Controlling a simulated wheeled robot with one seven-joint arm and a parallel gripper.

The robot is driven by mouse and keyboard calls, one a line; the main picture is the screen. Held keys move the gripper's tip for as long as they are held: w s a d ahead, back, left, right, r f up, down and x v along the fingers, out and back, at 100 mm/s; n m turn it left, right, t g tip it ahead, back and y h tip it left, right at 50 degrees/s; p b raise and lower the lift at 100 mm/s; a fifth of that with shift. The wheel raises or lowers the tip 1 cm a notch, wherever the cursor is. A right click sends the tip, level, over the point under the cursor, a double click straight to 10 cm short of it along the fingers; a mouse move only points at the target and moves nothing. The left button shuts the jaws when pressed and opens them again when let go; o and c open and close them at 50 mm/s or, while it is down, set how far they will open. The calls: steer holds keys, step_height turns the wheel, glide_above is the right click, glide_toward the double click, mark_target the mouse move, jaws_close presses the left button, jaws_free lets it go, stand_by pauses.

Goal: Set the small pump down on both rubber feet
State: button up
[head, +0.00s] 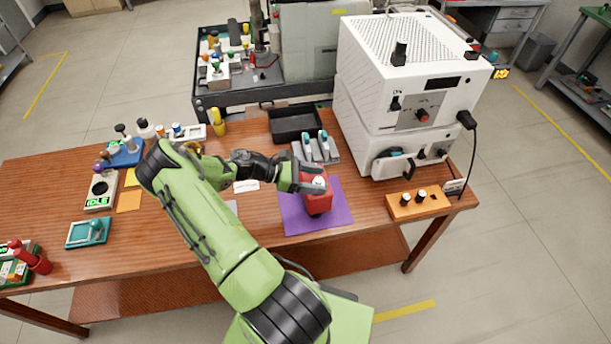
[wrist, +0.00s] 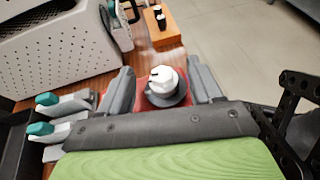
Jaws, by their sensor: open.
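The small pump, a red body (head: 318,204) with a white knob on top, is over the purple mat (head: 340,218) at the front of the wooden bench. It looks roughly upright, but its underside and rubber feet are hidden. My gripper (head: 312,178) is at the top of the pump. In the wrist view, the open grey fingers of my gripper (wrist: 164,88) stand on either side of the white knob (wrist: 163,79), with red body showing around it. I cannot tell whether either finger touches the pump.
A grey holder with teal-topped tools (head: 318,148) and a black tray (head: 296,123) stand behind the mat. A large white machine (head: 400,110) is at the back right. An orange block with black knobs (head: 418,204) sits right of the mat.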

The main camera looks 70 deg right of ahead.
steer(key=v, duration=1.1)
steer(key=w+a+r+m+t+y, duration=0.2)
steer(key=w+a+r+t, duration=0.25)
steer(key=a+r, duration=0.35)
steer(key=w+a+r+m+t+y, duration=0.1)
steer(key=w+a+r+t, duration=0.2)
steer(key=a+r+t, duration=0.5)
steer(key=s+a+r+t+y, duration=0.1)
steer(key=s+a+r+t, duration=0.2)
steer(key=a, duration=0.7)
steer(key=s+a+r+m+t+y, duration=0.1)
steer(key=s+a+r+t, duration=0.2)
steer(key=a, duration=0.7)
steer(key=shift+s, duration=1.2)
steer(key=shift+r, duration=0.1)
